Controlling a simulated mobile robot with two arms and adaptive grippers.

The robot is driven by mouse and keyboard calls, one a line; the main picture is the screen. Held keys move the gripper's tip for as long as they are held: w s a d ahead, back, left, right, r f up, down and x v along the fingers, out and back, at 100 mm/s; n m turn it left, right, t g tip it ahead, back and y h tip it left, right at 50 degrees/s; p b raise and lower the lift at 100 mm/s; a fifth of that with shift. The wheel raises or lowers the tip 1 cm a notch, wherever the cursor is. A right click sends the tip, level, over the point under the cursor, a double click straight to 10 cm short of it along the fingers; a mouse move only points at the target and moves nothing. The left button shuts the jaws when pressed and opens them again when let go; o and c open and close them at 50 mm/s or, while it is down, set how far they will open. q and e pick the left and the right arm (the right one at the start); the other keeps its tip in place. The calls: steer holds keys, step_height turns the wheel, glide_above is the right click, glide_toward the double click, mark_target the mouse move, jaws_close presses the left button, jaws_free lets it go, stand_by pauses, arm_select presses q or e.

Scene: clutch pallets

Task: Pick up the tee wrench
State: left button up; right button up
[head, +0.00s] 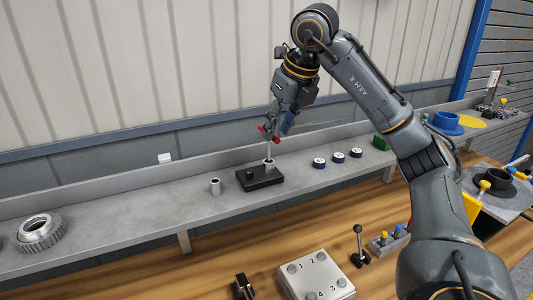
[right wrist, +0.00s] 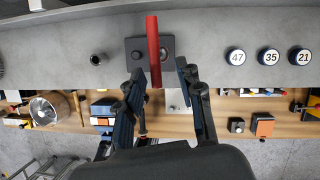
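The tee wrench (right wrist: 153,50) shows as a red crossbar in the right wrist view. In the head view its red handle ends and thin shaft (head: 269,150) stand upright over a black block (head: 260,179) on the grey shelf. My right gripper (head: 276,127) is above the block, right at the wrench's handle. In the right wrist view my right gripper (right wrist: 161,73) is open, and the near end of the red bar lies between its fingertips, with a visible gap on the right. The wrench's lower end is hard to make out. My left gripper is not in view.
A small metal cylinder (head: 215,186) stands left of the block. Several round numbered caps (head: 338,158) lie to its right. A metal gear (head: 40,232) sits far left on the shelf. A numbered plate (head: 316,277) and a lever (head: 359,243) are on the wooden table in front.

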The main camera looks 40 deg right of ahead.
mark_target(269, 152)
steer(key=x, duration=0.4)
steer(key=shift+w+d, duration=0.1)
steer(key=shift+w, duration=0.15)
steer(key=shift+w+f, duration=0.1)
steer(key=shift+f, duration=0.1)
steer(key=shift+w+f+p, duration=0.1)
steer(key=shift+f+p, duration=0.1)
steer(key=shift+p, duration=0.25)
steer(key=x, duration=0.2)
steer(key=p+x, duration=0.1)
steer(key=x, duration=0.1)
steer(key=shift+w+f, duration=0.2)
steer(key=shift+w, duration=0.25)
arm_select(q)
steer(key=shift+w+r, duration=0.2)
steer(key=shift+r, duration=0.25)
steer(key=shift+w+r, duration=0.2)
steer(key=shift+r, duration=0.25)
arm_select(e)
steer(key=shift+s, duration=0.1)
jaws_close()
